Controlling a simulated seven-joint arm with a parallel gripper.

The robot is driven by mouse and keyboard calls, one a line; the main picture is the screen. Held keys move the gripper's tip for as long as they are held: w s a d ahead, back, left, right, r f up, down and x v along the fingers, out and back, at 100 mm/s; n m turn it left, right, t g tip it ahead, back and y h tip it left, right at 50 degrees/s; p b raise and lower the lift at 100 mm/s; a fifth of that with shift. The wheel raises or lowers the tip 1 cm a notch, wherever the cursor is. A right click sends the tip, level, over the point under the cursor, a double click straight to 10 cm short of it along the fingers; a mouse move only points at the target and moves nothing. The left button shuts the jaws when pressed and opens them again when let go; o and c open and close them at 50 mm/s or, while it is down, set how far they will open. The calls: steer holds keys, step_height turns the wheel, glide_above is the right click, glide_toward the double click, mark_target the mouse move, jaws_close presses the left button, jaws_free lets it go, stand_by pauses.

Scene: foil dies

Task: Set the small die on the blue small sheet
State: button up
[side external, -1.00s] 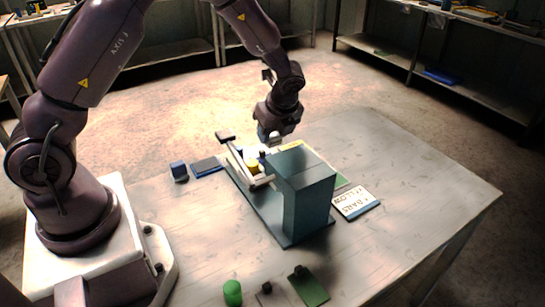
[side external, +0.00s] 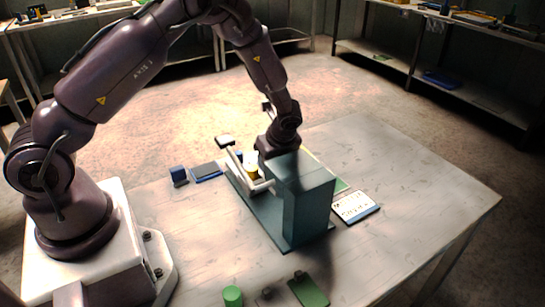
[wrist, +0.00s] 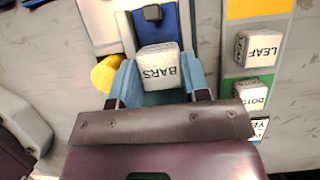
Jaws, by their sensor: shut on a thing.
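In the wrist view, a pale die marked BARS (wrist: 158,66) sits between the light-blue fingers of my gripper (wrist: 159,78), which is shut on it. A blue sheet (wrist: 181,20), with a small dark knob (wrist: 152,13) on it, lies just beyond the die. I cannot tell whether the die touches the sheet. In the side view my gripper is down behind the teal press block (side external: 308,190), which hides the fingers and the die.
A yellow cylinder (wrist: 107,74) stands close to my left finger. The press's pale lever frame (side external: 240,168) is left of the block. A blue block (side external: 178,175), a dark blue-edged pad (side external: 206,171) and a lettered card (side external: 355,207) lie around. The front right tabletop is clear.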

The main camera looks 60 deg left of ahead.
steer(key=shift+f, duration=0.3)
steer(key=o, duration=0.7)
steer(key=shift+r, duration=0.35)
steer(key=v, duration=1.3)
steer(key=s+d+r+n+t+h, duration=0.2)
steer(key=s+r+n+t+h, duration=0.1)
steer(key=s+r+n, duration=0.9)
steer(key=s+d+r+n+t+h, duration=0.1)
steer(key=s+r+n, duration=0.4)
steer(key=s, duration=0.5)
steer(key=shift+d+n+t+h, duration=0.3)
steer(key=shift+d+n+t, duration=0.2)
steer(key=shift+d+t, duration=0.35)
steer(key=shift+r, duration=0.15)
